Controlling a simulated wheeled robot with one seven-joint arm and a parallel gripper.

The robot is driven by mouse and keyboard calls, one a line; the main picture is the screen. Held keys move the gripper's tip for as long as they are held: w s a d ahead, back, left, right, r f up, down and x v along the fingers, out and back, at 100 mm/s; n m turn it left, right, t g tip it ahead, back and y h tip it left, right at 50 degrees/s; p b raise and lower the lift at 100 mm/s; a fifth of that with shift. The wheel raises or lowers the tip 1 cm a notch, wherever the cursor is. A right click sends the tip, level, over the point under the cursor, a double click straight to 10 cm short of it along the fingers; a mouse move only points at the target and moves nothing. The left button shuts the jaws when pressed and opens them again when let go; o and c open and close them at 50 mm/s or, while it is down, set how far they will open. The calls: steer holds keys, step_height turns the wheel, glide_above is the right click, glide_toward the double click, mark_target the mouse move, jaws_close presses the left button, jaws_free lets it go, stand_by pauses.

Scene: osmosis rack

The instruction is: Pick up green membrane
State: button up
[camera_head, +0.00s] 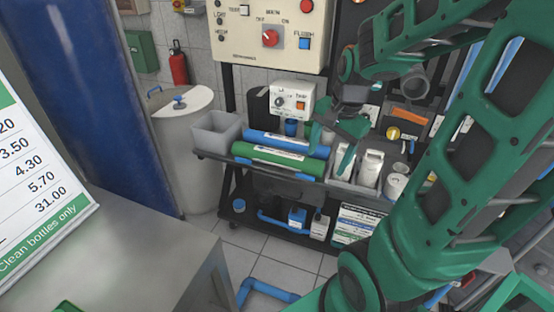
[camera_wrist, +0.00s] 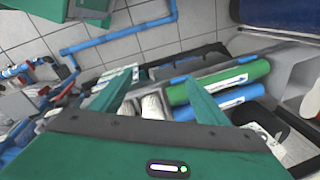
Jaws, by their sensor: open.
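The green membrane (camera_head: 278,160) is a long green tube with a white label, lying on the rack shelf in front of a blue tube (camera_head: 288,143). The wrist view also shows the green membrane (camera_wrist: 240,74) and the blue tube (camera_wrist: 232,99) to the right. My gripper (camera_head: 332,143) is open and empty near the right end of the tubes. In the wrist view my gripper's fingers (camera_wrist: 157,82) are spread apart. The right finger overlaps the near ends of the tubes in that picture; I cannot tell whether it touches them.
A grey bin (camera_head: 214,133) stands left of the tubes. White bottles (camera_head: 370,168) stand on the right of the shelf. A small control box (camera_head: 292,98) is behind the tubes. A steel counter (camera_head: 130,255) fills the lower left. Blue pipes (camera_head: 265,290) run near the floor.

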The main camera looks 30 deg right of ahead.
mark_target(285, 154)
steer(key=w+f+m+t, duration=0.1)
steer(key=w+f+m, duration=0.1)
steer(key=w+m, duration=0.2)
steer(key=w+d+f+m+t, duration=0.1)
steer(key=w+m, duration=0.3)
steer(key=w, duration=0.4)
steer(key=w+f+m+t, duration=0.1)
steer(key=w+f+m, duration=0.2)
steer(key=w, duration=0.3)
steer(key=shift+w+d+f+m+y, duration=0.2)
steer(key=shift+w+f+m+y, duration=0.2)
steer(key=shift+m, duration=0.5)
steer(key=x, duration=0.4)
steer(key=shift+w+f, duration=0.15)
steer(key=shift+f, duration=0.2)
steer(key=shift+d+x, duration=0.1)
steer(key=shift+x, duration=1.3)
steer(key=shift+d+x, duration=0.15)
steer(key=shift+x, duration=1.25)
steer(key=c, duration=1.3)
